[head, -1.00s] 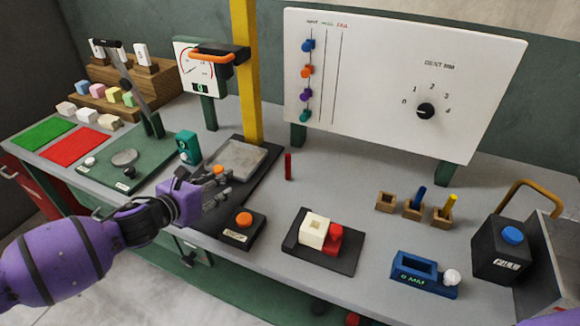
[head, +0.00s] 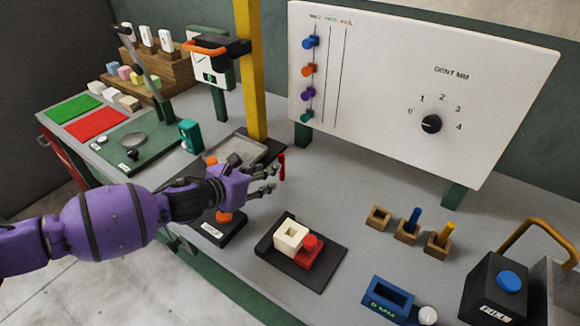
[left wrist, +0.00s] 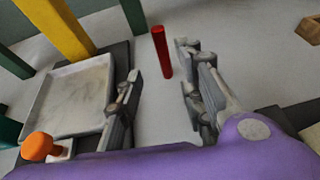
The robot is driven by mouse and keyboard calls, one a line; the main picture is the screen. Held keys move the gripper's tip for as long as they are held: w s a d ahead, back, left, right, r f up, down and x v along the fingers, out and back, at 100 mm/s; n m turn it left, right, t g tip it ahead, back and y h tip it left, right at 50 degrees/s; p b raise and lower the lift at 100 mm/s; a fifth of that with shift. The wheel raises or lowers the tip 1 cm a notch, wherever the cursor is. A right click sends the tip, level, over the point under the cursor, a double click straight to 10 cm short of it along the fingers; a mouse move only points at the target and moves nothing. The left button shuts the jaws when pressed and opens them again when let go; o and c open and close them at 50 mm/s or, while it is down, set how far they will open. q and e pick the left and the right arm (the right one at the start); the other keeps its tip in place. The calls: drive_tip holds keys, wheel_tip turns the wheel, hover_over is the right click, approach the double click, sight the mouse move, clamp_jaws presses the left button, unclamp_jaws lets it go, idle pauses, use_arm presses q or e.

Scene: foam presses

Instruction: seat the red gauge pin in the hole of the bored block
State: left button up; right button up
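The red gauge pin (head: 282,167) stands upright on the grey bench. My left gripper (head: 271,180) is open and empty, its fingers pointing at the pin from the left. In the left wrist view the pin (left wrist: 162,52) shows between the two spread fingers, near their tips, touching neither. A cream block (head: 291,236) with an opening in its top sits beside a red part on a black plate (head: 327,263). A wooden block (head: 378,217) with an empty hole stands farther right. I cannot tell for sure which is the bored block. My right gripper is out of view.
Two more wooden blocks hold a blue peg (head: 413,219) and a yellow peg (head: 445,233). A yellow post (head: 248,70) and a grey plate (head: 236,150) stand behind my left gripper. A white panel (head: 400,90) rises at the back.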

sight(282, 180)
use_arm(q)
drive_tip(key=x, duration=0.5)
drive_tip(key=d+r+x, duration=0.1)
drive_tip(key=x, duration=0.1)
drive_tip(key=shift+w+d, duration=0.1)
clamp_jaws()
